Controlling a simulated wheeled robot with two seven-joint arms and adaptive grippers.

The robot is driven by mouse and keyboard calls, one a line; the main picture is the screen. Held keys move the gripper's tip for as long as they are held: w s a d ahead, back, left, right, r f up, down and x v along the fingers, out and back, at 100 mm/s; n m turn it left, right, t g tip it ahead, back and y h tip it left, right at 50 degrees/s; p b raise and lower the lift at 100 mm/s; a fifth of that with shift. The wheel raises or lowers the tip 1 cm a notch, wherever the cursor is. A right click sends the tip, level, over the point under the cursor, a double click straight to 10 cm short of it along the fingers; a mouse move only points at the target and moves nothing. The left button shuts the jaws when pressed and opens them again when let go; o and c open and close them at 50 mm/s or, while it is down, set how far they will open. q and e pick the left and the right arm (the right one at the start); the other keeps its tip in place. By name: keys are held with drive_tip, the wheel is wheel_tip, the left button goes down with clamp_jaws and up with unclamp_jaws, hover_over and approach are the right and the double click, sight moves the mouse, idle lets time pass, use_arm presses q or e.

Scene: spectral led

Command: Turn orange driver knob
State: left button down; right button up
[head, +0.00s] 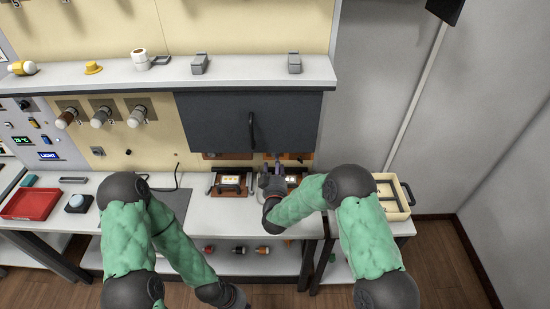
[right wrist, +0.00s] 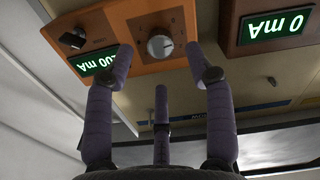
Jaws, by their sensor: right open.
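The orange driver (right wrist: 130,30) fills the top of the right wrist view, which appears upside down. Its round silver knob (right wrist: 160,45) has a pale pointer mark. Beside it are a green display (right wrist: 95,63) reading about 100 mA and a black switch (right wrist: 73,40). My right gripper (right wrist: 158,62) is open, with two fingertips on either side of the knob and a third below, apparently apart from it. In the head view my right gripper (head: 272,178) is under the dark cabinet and hides the knob. My left gripper (head: 236,299) is low at the bottom edge, its fingers unclear.
A brown driver (right wrist: 270,30) reading 0 mA stands beside the orange one. The dark cabinet (head: 215,125) hangs above. Lit fixtures (head: 231,181) stand on the bench near my right gripper. A red tray (head: 30,205) is at left, a cream crate (head: 392,203) at right.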

drive_tip(key=shift+w, duration=2.35)
clamp_jaws()
